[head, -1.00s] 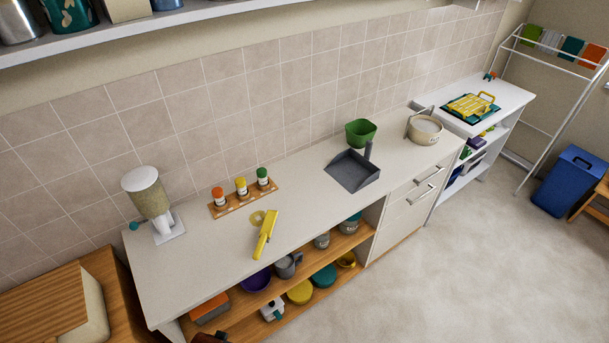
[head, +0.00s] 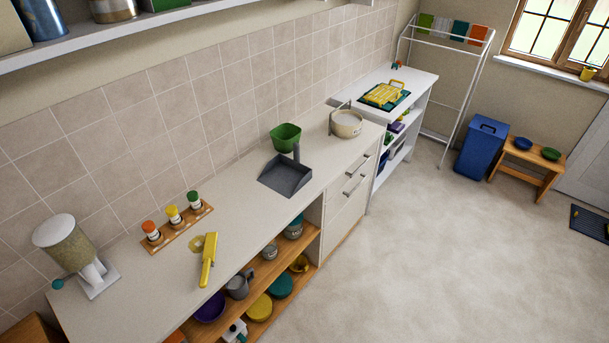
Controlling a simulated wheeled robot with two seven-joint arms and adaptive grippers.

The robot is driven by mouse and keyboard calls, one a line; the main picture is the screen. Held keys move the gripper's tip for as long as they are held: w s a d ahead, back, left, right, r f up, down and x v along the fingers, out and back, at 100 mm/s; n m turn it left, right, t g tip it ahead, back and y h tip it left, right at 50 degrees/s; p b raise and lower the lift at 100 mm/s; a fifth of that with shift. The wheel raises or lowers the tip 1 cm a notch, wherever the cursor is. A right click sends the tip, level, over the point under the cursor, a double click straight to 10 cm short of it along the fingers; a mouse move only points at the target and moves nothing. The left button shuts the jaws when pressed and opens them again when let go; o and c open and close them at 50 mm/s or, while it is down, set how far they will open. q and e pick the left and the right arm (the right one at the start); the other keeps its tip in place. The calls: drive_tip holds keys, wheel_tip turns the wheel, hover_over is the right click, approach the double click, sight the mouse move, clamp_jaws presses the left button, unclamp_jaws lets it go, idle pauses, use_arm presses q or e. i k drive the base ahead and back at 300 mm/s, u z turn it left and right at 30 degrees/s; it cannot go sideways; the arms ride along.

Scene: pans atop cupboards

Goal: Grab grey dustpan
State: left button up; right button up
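The grey dustpan (head: 285,176) lies on the white countertop (head: 235,222), right of its middle. Its short handle stands up at the back right corner of the pan. A green bowl-like container (head: 286,137) is just behind it, close to the handle. Neither of my grippers is in the head view, and nothing touches the dustpan from my side.
A white pot (head: 346,123) stands right of the dustpan. Left are a yellow-handled tool (head: 208,262), a spice rack (head: 181,228) and a dispenser (head: 75,250). An open shelf (head: 262,292) is below. The floor (head: 410,260) in front is clear.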

sight(284, 175)
drive_tip(key=z, duration=0.85)
drive_tip(key=i, duration=2.5)
drive_tip(key=u, duration=2.7)
